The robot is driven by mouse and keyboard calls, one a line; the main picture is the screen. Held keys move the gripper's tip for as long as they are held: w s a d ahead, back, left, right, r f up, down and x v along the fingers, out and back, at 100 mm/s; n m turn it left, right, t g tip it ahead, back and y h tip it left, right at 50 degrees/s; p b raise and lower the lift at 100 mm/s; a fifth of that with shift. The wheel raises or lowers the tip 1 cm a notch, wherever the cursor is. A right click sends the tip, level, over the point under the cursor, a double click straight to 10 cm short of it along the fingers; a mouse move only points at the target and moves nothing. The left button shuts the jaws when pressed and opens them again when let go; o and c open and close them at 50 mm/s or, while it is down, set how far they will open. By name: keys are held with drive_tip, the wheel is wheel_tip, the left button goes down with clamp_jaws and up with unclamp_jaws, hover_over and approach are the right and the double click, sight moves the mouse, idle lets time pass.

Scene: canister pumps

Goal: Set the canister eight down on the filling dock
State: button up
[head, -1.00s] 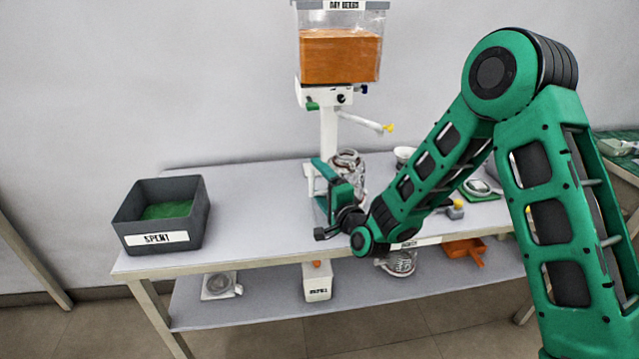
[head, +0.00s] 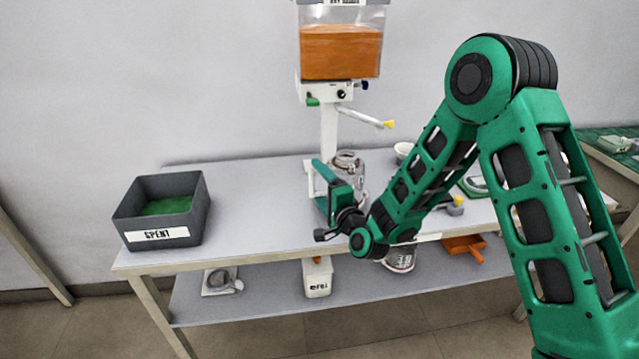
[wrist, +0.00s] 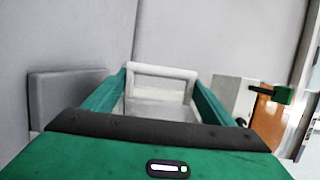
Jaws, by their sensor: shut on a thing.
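My gripper (head: 328,188) is at the pump stand, above the table's middle. In the wrist view its green fingers (wrist: 160,92) stand apart, with a white-framed grey piece (wrist: 162,72) between their tips. A silvery canister (head: 349,165) shows directly behind and right of the gripper, partly hidden by it; I take this as canister eight, but no number is readable. The white pump stand (head: 329,130) carries a clear hopper of orange stuff (head: 341,52). The filling dock at its foot is mostly hidden by my gripper.
A dark bin (head: 158,236) marked SPENT, with green contents, stands on the table's left. A pump lever with a yellow tip (head: 388,124) juts right above the arm.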

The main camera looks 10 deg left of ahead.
drive_tip(key=shift+f, duration=0.4)
drive_tip(key=o, duration=1.4)
drive_tip(key=shift+c, duration=0.2)
drive_tip(key=shift+f, duration=0.1)
drive_tip(key=shift+s, duration=0.15)
